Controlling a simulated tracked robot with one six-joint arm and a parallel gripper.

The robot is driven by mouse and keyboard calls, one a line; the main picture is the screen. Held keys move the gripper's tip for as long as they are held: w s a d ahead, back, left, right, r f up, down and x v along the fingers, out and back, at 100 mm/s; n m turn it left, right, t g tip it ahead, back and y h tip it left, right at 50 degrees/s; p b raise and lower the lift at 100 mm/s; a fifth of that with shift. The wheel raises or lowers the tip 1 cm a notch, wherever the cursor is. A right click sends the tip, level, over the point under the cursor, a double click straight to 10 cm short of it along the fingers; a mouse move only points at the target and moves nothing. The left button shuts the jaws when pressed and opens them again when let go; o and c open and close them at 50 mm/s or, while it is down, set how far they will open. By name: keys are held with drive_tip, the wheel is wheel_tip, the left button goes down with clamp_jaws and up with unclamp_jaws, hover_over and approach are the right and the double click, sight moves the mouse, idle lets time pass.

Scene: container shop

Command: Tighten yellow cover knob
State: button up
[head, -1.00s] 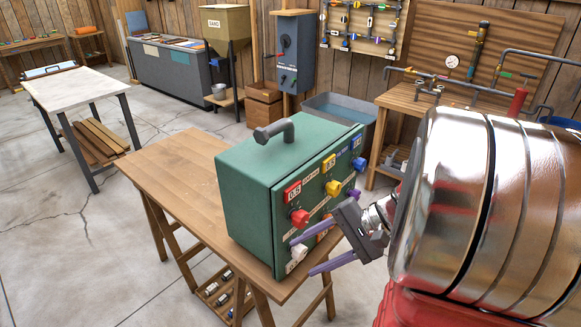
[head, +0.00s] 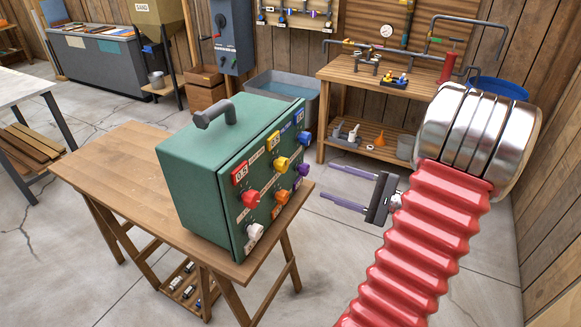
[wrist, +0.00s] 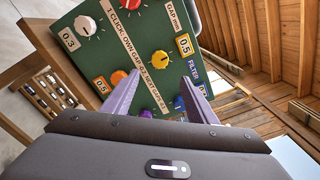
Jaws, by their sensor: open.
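A yellow knob (head: 281,163) sits in the middle of the upper row on the front panel of a green box (head: 205,165). The box stands on a wooden table. In the wrist view the yellow knob (wrist: 160,60) lies beyond the fingertips, roughly between them. My gripper (head: 326,180) is open and empty, with its purple fingers pointing at the panel from the right, clear of the box. The wrist view shows my gripper (wrist: 158,85) with its fingers wide apart. Whether the knob is loose or tight cannot be seen.
Red (head: 250,197), white (head: 254,231), orange (head: 281,195), blue (head: 304,137) and purple (head: 303,169) knobs surround the yellow one closely. A workbench (head: 345,72) with pipes stands behind. Open floor lies right of the wooden table (head: 110,165).

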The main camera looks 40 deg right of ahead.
sight(286, 166)
drive_tip(key=x, duration=1.4)
drive_tip(key=shift+c, duration=0.3)
